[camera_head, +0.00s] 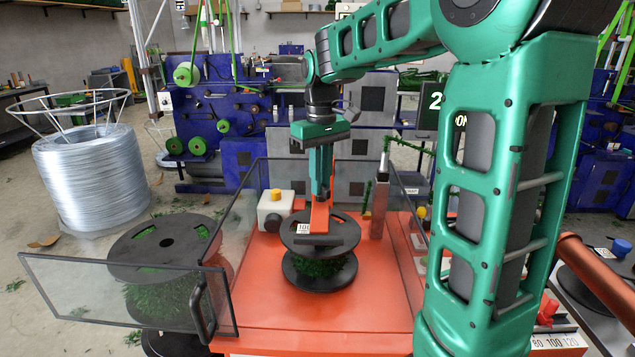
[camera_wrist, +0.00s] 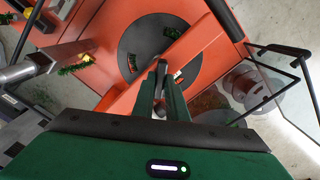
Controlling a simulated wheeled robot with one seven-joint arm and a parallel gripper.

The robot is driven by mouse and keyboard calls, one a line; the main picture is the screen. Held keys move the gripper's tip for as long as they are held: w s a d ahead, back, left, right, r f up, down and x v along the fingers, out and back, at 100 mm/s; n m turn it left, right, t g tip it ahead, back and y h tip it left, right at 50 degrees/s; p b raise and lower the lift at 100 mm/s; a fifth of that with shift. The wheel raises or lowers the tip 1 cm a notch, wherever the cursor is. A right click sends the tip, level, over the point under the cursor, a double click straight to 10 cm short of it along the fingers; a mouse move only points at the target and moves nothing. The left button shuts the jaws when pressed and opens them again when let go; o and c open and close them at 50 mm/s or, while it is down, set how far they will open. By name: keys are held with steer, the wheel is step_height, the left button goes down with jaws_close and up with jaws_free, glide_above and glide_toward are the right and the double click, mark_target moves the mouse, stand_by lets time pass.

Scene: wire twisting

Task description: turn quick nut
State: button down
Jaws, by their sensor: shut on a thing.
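A black spool (camera_head: 300,272) wound with green wire stands upright on the orange machine bed, and its round flange (camera_wrist: 145,30) also shows in the wrist view. An orange bar (camera_wrist: 150,78) crosses in front of the flange. My gripper (camera_head: 320,190) points straight down over the spool and orange bar. In the wrist view, my gripper (camera_wrist: 161,80) has its two fingers close together, shut on a small dark piece (camera_wrist: 161,68) that appears to be the quick nut. The fingers hide most of the nut, so its turn angle cannot be told.
A clear guard door (camera_head: 125,295) with a dark frame stands open at the left. A white box with a yellow button (camera_head: 275,208) sits left of the spool, and a metal post (camera_head: 380,205) stands to its right. The front of the orange bed (camera_head: 310,325) is bare.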

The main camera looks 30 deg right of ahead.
steer(key=n, duration=0.4)
steer(key=shift+w+n, duration=0.15)
steer(key=shift+n, duration=0.15)
steer(key=n, duration=0.4)
steer(key=shift+n, duration=0.3)
steer(key=c, duration=1.8)
jaws_free()
steer(key=shift+o, duration=0.2)
step_height(320, 180, up, 11)
steer(key=shift+f, duration=0.15)
